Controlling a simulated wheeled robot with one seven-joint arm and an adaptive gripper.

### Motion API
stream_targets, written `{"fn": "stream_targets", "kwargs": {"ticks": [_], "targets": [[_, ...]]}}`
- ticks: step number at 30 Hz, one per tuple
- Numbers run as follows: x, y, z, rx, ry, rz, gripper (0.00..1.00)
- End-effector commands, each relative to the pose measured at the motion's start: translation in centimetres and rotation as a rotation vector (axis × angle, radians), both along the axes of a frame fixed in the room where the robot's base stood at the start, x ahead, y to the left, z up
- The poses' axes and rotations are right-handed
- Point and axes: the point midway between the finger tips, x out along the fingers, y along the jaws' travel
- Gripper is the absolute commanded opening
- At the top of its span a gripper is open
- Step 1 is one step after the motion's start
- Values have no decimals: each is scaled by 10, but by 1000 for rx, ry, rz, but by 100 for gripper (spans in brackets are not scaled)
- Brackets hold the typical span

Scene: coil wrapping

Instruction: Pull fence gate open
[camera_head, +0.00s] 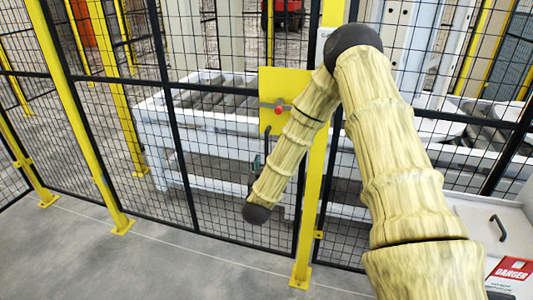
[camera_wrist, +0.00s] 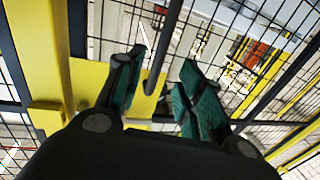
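The fence gate (camera_head: 225,120) is a black wire-mesh panel with dark frame bars, standing in line with the yellow-post fence. A yellow lock plate (camera_head: 290,83) with a small red knob (camera_head: 278,110) sits at its right edge by a yellow post (camera_head: 316,170). A black handle (camera_head: 267,140) hangs below the plate, partly hidden by my arm. In the wrist view, my gripper (camera_wrist: 163,60) is open, with green-padded fingers spread apart. The dark curved handle (camera_wrist: 156,75) appears between the fingers, with gaps on both sides. Its depth relative to the fingertips is hard to tell.
Behind the fence stands a white roller conveyor (camera_head: 170,120). Grey floor (camera_head: 190,260) in front of the fence is clear. A light cabinet (camera_head: 490,225) with a black handle and a red danger sign (camera_head: 512,268) stands at the right, close to my arm.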

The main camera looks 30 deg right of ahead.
Motion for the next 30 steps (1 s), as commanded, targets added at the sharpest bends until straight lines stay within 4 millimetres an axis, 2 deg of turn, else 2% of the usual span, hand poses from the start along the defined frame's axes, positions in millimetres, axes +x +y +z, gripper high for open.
{"fn": "stream_targets", "kwargs": {"ticks": [9, 15, 21, 30], "targets": [[41, -33, 1, 1, -1, 0, 37], [61, -47, 1, 1, 1, 2, 37], [70, -55, 0, 1, 2, 2, 37], [71, -56, -1, 0, 2, 3, 37]]}}
